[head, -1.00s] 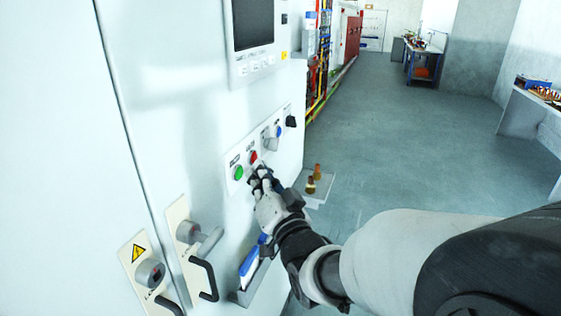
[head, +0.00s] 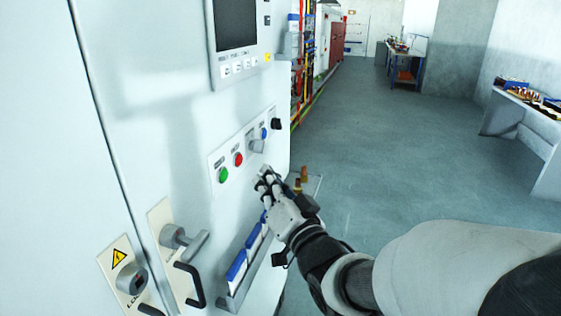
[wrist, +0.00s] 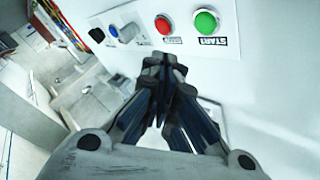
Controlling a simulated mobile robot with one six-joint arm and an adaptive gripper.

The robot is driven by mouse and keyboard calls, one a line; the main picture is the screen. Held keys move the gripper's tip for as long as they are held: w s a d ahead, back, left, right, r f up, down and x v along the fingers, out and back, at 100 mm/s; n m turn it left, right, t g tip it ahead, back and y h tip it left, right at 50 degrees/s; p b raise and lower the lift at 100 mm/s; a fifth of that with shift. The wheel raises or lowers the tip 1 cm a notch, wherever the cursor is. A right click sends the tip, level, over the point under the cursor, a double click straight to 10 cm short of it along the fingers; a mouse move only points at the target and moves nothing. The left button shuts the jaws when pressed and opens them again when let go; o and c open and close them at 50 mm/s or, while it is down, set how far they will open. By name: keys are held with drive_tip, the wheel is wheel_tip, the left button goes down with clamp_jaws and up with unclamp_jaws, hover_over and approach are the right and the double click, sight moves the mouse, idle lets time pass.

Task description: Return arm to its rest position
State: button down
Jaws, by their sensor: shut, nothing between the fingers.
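My gripper (head: 264,180) is shut and empty in the head view, just off the front of the white cabinet (head: 160,110). It is below and to the right of the button panel (head: 214,166). In the wrist view the closed fingertips (wrist: 166,66) show below the red button (wrist: 163,25) and the green START button (wrist: 205,22), apart from both. The green button (head: 223,175), the red button (head: 238,159), a grey switch (head: 257,145) and a blue button (head: 264,133) are all uncovered in the head view.
Door handles (head: 186,240) and a holder with blue-and-white items (head: 238,265) stick out from the cabinet. A small ledge with brass-coloured pieces (head: 304,174) is behind my gripper. The floor (head: 400,150) to the right is open, with a bench (head: 530,110) at far right.

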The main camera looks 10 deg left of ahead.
drive_tip(key=s+d+f+m+g+h, duration=0.1)
drive_tip(key=s+d+f+h, duration=0.1)
drive_tip(key=d+h, duration=0.5)
drive_tip(key=s+d+f+g+h, duration=0.1)
drive_tip(key=d+f+h, duration=0.1)
drive_tip(key=d, duration=1)
drive_tip(key=s+d+f+g+h, duration=0.1)
drive_tip(key=s+d+f+g, duration=0.1)
drive_tip(key=s, duration=0.6)
drive_tip(key=s+d+f+g+h, duration=0.1)
drive_tip(key=s+d+f+g, duration=0.2)
drive_tip(key=s+d, duration=0.2)
drive_tip(key=s+d+f+g+h, duration=0.1)
drive_tip(key=s+d+f+g, duration=0.2)
drive_tip(key=s, duration=0.7)
drive_tip(key=shift+s+d+h, duration=0.25)
drive_tip(key=shift+s+h, duration=0.05)
drive_tip(key=shift+s, duration=0.05)
